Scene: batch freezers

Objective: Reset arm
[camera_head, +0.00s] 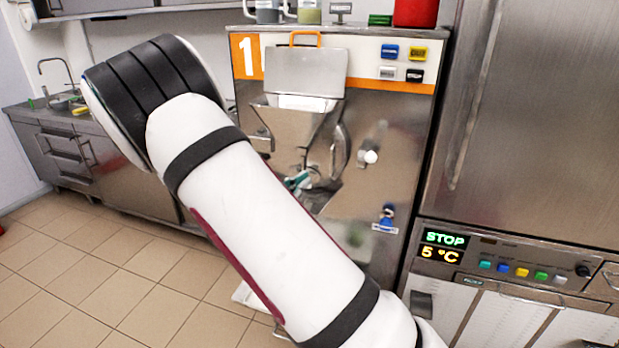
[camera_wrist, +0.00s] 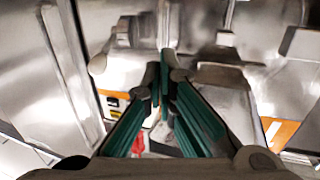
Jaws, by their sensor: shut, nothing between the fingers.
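My gripper (camera_wrist: 166,78) shows in the wrist view with its two green-padded fingers converging at the tips, shut and empty. In the head view a small green part of my gripper (camera_head: 299,181) shows in front of the steel front of batch freezer 1 (camera_head: 392,160), below its hopper lid (camera_head: 306,72). The wrist view shows the freezer's shiny steel front (camera_wrist: 130,72) close beyond the fingertips. I cannot tell whether the fingertips touch it.
A tall steel cabinet (camera_head: 545,110) stands at the right, with a control panel reading STOP and 5 °C (camera_head: 443,246). A red container (camera_head: 415,13) stands on top of the freezer. A sink counter (camera_head: 65,150) is at the far left. Tiled floor (camera_head: 90,270) is clear at the lower left.

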